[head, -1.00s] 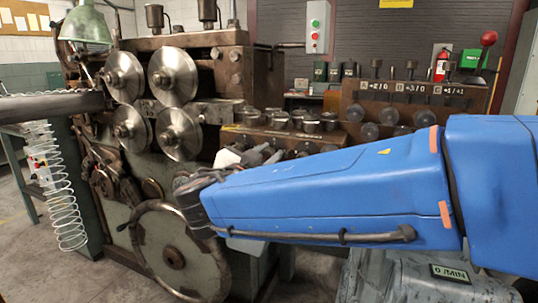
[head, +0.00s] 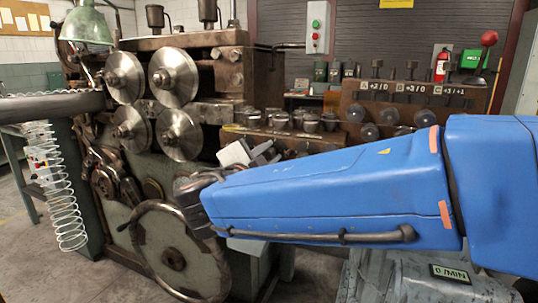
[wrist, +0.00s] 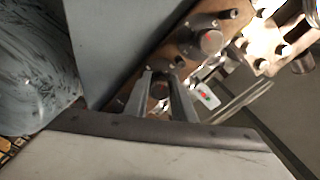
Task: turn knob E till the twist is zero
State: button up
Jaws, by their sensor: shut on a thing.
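My gripper (head: 270,153) reaches out past the end of my blue arm, at the front of the coiler's knob block. In the wrist view its two grey fingers (wrist: 166,75) are closed on a dark round knob (wrist: 161,88), mostly hidden between them. I cannot read a letter on this knob, so I cannot tell if it is knob E. In the head view, plates with small figures (head: 417,90) stand on the rusty panel; a twist reading cannot be made out surely.
Several round posts (head: 310,121) stand on the block behind my gripper. Feed rollers (head: 172,74) and a large handwheel (head: 173,257) are to the left. A wire coil (head: 70,190) hangs at far left.

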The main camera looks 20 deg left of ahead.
jog(key=shift+f, duration=0.1)
jog(key=o, duration=0.8)
jog(key=s, duration=0.5)
jog(key=s+a, duration=0.1)
jog(key=s, duration=1.1)
jog(key=shift+s+a, duration=0.15)
jog(key=shift+s, duration=0.05)
